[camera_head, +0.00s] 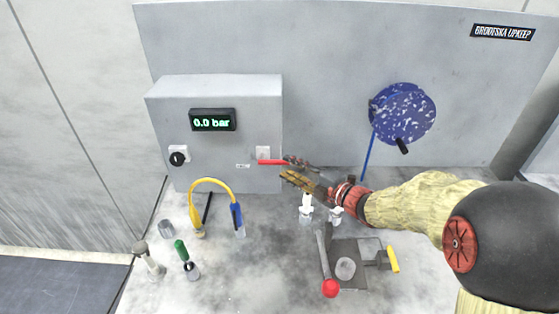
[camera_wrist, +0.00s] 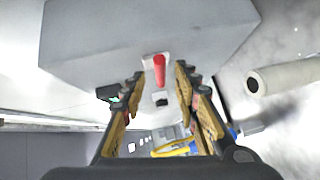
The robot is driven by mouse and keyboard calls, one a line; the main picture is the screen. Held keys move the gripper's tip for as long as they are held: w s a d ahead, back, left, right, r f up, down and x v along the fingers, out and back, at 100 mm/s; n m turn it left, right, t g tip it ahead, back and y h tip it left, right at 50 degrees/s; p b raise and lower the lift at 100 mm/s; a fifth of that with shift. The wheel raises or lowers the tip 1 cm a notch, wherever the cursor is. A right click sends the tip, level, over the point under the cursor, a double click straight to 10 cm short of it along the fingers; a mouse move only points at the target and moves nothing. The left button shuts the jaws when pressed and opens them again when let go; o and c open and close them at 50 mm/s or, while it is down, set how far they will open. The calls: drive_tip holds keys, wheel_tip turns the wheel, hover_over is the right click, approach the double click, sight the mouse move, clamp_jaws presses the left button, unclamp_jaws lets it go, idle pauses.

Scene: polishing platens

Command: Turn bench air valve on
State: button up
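The bench air valve has a red lever (camera_head: 270,162) on a pale plate at the lower right of the grey box's front; in the head view the lever points sideways. My gripper (camera_head: 285,168) is at the right end of the lever, its two fingers apart. In the wrist view the red lever (camera_wrist: 159,70) lies in the gap between the open fingers of my gripper (camera_wrist: 160,84), near their tips. I see no finger clearly touching it. The display (camera_head: 212,120) on the box reads 0.0 bar.
A black knob (camera_head: 178,157) is on the box's left side. A yellow hose (camera_head: 212,182) arches in front of the box. A red-knobbed lever (camera_head: 330,288) and white fittings (camera_head: 306,203) stand below my arm. A blue speckled disc (camera_head: 405,113) hangs on the back panel.

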sight(282, 164)
drive_tip(key=b+x, duration=0.1)
drive_tip(key=x, duration=0.4)
drive_tip(key=shift+w+a+f, duration=0.1)
drive_tip(key=shift+w, duration=0.05)
drive_tip(key=c, duration=0.3)
clamp_jaws()
idle(0.6)
